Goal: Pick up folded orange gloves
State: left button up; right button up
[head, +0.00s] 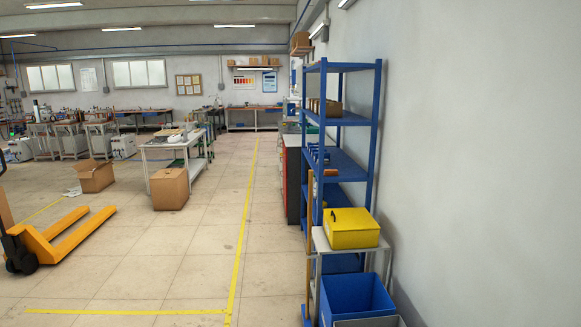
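I cannot make out any folded orange gloves in the head view. Small items on the far benches and on the shelves are too small to tell apart. Neither of my grippers shows in this view.
A blue shelf rack (343,68) stands along the right wall. Near it are a yellow box (351,230) on a small grey stand and a blue bin (352,297). An orange pallet jack (70,235) is at left. Cardboard boxes (169,189) stand by a white workbench (160,150). The middle floor is clear.

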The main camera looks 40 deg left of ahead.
aim_at(328, 172)
jog(key=i+j+u, duration=0.15)
jog(key=j, duration=0.2)
jog(key=i+j+u, duration=0.1)
jog(key=j, duration=0.25)
jog(key=i+j+u, duration=0.15)
jog(key=i+j, duration=0.25)
jog(key=j, duration=0.15)
jog(key=i+j+u, duration=0.15)
jog(key=j, duration=0.25)
jog(key=i+j, duration=0.55)
jog(key=j, duration=0.2)
jog(key=i+j, duration=0.55)
jog(key=j, duration=0.3)
jog(key=i+j, duration=0.3)
jog(key=j, duration=0.15)
jog(key=k+u, duration=0.05)
